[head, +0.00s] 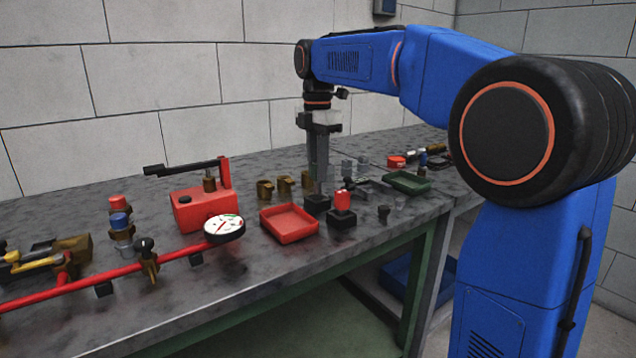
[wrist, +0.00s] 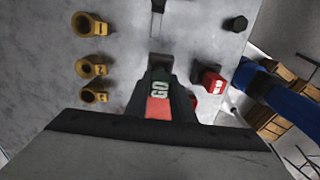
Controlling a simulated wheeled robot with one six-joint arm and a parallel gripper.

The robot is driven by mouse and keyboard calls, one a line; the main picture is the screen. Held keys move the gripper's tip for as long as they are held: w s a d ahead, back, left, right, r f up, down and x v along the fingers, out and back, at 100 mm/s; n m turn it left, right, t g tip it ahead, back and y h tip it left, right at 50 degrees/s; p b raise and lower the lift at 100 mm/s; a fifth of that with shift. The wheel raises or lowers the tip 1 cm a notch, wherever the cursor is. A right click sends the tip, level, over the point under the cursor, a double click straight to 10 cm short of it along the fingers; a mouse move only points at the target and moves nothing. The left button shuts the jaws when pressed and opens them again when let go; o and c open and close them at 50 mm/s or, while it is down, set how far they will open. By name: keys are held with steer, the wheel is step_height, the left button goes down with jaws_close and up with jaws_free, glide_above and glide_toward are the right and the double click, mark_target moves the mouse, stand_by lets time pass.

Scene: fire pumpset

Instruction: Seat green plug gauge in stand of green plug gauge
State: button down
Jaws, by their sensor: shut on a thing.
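My gripper (head: 320,186) points straight down, its fingers shut on the green plug gauge, which the fingers mostly hide in the head view. In the wrist view a pale green "GO" marking (wrist: 160,90) shows between the dark parts near my gripper (wrist: 158,62). A black block stand (head: 317,205) is right below the fingertips. I cannot tell whether the gauge's lower end is above it or in it. A second black stand (head: 341,220) is beside it and holds a red plug gauge (head: 343,200), also seen in the wrist view (wrist: 214,82).
A red tray (head: 289,223) lies left of the stands. Several brass bushings (head: 284,185) stand behind it. A green tray (head: 407,182) and a small black knob (head: 383,213) are to the right. A dial gauge (head: 224,229) and red pump (head: 200,207) are further left.

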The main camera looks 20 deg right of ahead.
steer(key=shift+f, duration=1.8)
steer(key=shift+f, duration=0.15)
steer(key=c, duration=1.5)
jaws_free()
steer(key=shift+c, duration=0.2)
step_height(320, 180, up, 12)
steer(key=shift+r, duration=0.15)
